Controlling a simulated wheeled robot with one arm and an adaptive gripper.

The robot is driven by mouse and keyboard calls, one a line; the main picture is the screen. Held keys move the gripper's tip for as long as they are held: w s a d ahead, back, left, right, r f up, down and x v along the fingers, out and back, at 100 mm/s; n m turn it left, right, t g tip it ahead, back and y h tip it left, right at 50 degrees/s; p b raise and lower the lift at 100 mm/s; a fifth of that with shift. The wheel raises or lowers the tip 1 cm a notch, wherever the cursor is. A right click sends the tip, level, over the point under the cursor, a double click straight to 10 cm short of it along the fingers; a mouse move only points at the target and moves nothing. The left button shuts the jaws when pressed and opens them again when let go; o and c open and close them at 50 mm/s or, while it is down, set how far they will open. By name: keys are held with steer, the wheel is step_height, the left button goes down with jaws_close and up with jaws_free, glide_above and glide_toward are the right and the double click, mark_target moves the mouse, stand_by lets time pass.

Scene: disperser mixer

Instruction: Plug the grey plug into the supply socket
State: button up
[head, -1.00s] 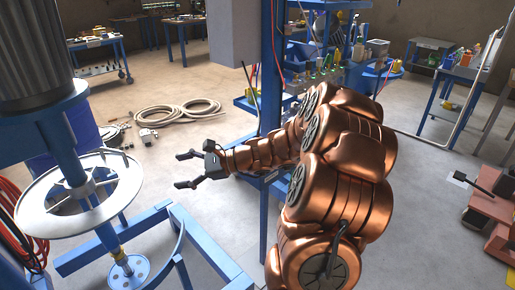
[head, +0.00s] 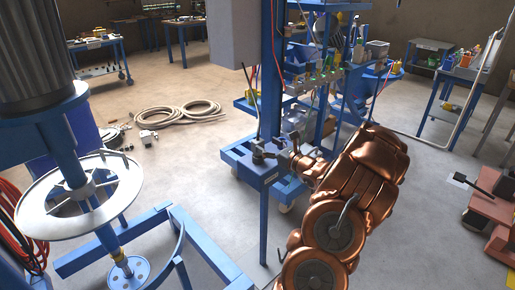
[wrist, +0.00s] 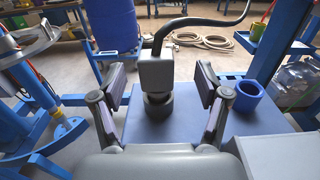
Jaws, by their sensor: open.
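The grey plug (wrist: 157,72) stands upright on a blue stand top (wrist: 195,125) in the wrist view, with a black cable rising from it and a dark round lower part. My gripper (wrist: 160,86) is open, one finger on each side of the plug with gaps visible. A blue round ring-shaped fitting (wrist: 248,96), possibly the supply socket, is on the same top to the right of the right finger. In the head view my gripper (head: 266,152) is small at the blue stand (head: 263,185), and the plug is hard to make out.
The mixer (head: 75,190) with its blue frame stands at the left. A coiled hose (head: 188,112) lies on the floor behind. The floor in front of the coil is mostly clear.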

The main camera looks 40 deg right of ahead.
mark_target(261, 144)
steer(key=shift+w+a+f+p, duration=0.15)
steer(key=shift+w+p, duration=0.35)
steer(key=shift+w, duration=0.8)
steer(key=shift+w+a+f+p, duration=0.1)
steer(key=shift+w+f+p, duration=0.25)
steer(key=shift+w, duration=0.9)
steer(key=shift+r, duration=0.1)
steer(key=shift+c, duration=0.3)
jaws_close()
steer(key=shift+r, duration=0.15)
